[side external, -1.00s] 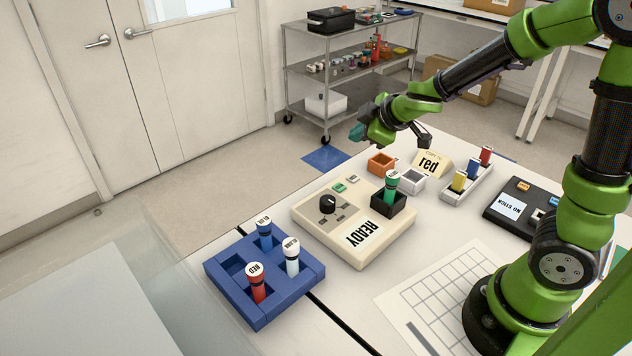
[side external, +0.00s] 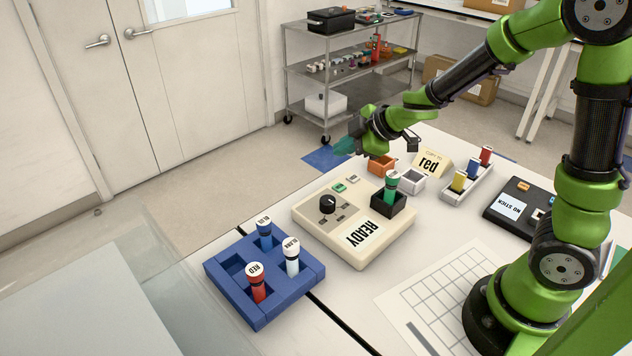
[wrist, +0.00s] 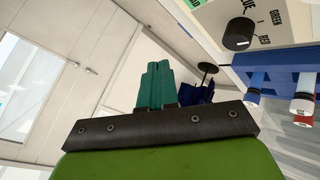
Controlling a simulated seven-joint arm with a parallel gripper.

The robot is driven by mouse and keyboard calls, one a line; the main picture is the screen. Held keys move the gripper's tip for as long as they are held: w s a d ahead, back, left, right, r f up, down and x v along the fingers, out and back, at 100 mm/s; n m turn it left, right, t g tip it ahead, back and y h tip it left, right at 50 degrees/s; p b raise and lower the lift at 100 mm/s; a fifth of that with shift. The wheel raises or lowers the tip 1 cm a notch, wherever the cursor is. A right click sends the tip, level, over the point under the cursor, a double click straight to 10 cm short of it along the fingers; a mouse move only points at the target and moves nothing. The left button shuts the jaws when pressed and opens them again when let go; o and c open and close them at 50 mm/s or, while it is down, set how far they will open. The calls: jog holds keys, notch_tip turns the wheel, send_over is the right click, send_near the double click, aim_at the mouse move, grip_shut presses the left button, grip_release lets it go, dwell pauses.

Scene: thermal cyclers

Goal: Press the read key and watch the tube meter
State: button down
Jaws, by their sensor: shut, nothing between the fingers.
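The tube meter is a cream box (side external: 312,232) with a black dial (side external: 328,204), a "READY" display (side external: 364,234) and a black socket (side external: 388,205) holding an upright green tube (side external: 392,184). A small green key (side external: 339,187) and a pale key (side external: 352,180) sit near its back edge; their labels are too small to read. My gripper (side external: 345,147) is shut and empty, in the air behind the meter and apart from it. In the wrist view its teal fingers (wrist: 155,87) are together, with part of the meter and its dial (wrist: 238,34) at upper right.
A blue rack (side external: 235,298) holds red, blank and blue-labelled tubes. Orange (side external: 381,164) and white (side external: 411,183) boxes, a "red" sign (side external: 430,164), a white holder (side external: 456,196) with several tubes, and a black "NO STICK" device (side external: 513,215) stand to the right.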

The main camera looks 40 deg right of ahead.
aim_at(336, 186)
jog(key=shift+f, duration=3.65)
jog(key=shift+f, duration=0.4)
jog(key=shift+f, duration=0.15)
jog(key=shift+s+f, duration=0.2)
jog(key=shift+f, duration=0.4)
jog(key=shift+r, duration=0.95)
jog(key=shift+r, duration=0.15)
